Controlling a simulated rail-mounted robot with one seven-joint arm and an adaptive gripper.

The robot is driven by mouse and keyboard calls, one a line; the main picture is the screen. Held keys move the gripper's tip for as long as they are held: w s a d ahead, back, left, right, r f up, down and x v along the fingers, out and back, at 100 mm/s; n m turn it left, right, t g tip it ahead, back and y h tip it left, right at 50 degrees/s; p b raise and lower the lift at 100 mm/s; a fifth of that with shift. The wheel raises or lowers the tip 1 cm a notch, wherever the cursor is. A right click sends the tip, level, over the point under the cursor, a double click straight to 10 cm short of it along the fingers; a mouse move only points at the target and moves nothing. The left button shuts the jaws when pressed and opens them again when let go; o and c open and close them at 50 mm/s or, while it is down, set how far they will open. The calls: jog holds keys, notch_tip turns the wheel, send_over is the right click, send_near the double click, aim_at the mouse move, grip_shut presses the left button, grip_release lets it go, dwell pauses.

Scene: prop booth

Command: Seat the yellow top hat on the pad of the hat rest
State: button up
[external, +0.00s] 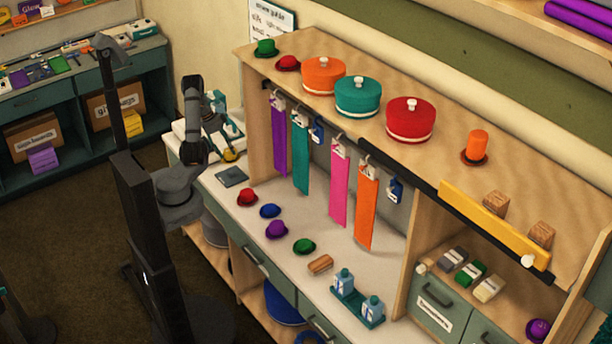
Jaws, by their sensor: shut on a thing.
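The yellow top hat (231,155) is small in view at the left end of the workbench, just under my gripper (227,146). My gripper points down and is shut on the hat; the fingers hide part of it. A flat dark grey-teal square (231,177) lies on the bench just in front of the hat. A teal and white item (232,128) stands right behind my gripper, partly hidden by it. I cannot tell which of these is the hat rest, nor whether the hat touches anything beneath it.
Small red (246,197), blue (269,210), purple (277,229) and green (304,246) hats stand in a row on the bench. Coloured strips, such as a purple one (279,140), hang behind them. A teal tray (352,300) holds two bottles. Bench between strips and hats is clear.

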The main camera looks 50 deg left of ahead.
aim_at(227, 160)
jog(key=shift+s+m+g+h, duration=0.3)
jog(key=shift+m+g, duration=0.1)
jog(key=shift+m, duration=0.7)
jog(key=shift+w+f+b, duration=0.1)
jog(key=shift+f+b, duration=1.55)
jog(key=shift+f, duration=1.25)
jog(key=shift+f+b, duration=0.35)
jog(key=shift+b, duration=0.3)
jog(key=shift+r+b, duration=0.1)
jog(key=shift+b, duration=0.35)
jog(key=shift+f+b, duration=1.55)
jog(key=shift+b, duration=0.6)
jog(key=o, duration=1)
